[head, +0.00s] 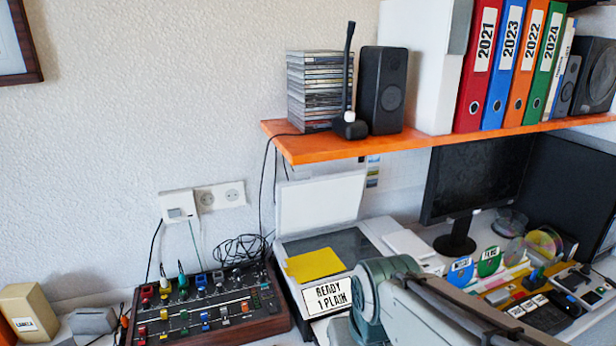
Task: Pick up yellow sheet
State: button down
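The yellow sheet (315,265) lies flat on the dark glass of an open scanner (377,236), toward the glass's left side. The scanner's white lid (320,203) stands raised behind it. A white sign reading "READY 1 PLAIN" (327,296) is at the scanner's front, just below the sheet. My arm reaches in from the bottom right, in front of the scanner. My gripper cannot be made out in the head view, so its opening and contents are hidden.
A mixer with colored knobs (210,308) sits left of the scanner. An orange shelf (330,149) overhangs behind, holding a CD stack (316,88), a speaker (381,90) and several binders (508,65). A monitor (475,180) and discs (490,262) stand right.

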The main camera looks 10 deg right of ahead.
aim_at(313, 266)
jog(key=k, duration=1)
jog(key=u, duration=0.95)
jog(key=i, duration=0.7)
jog(key=z, duration=0.95)
jog(key=i, duration=0.5)
jog(key=z, duration=0.05)
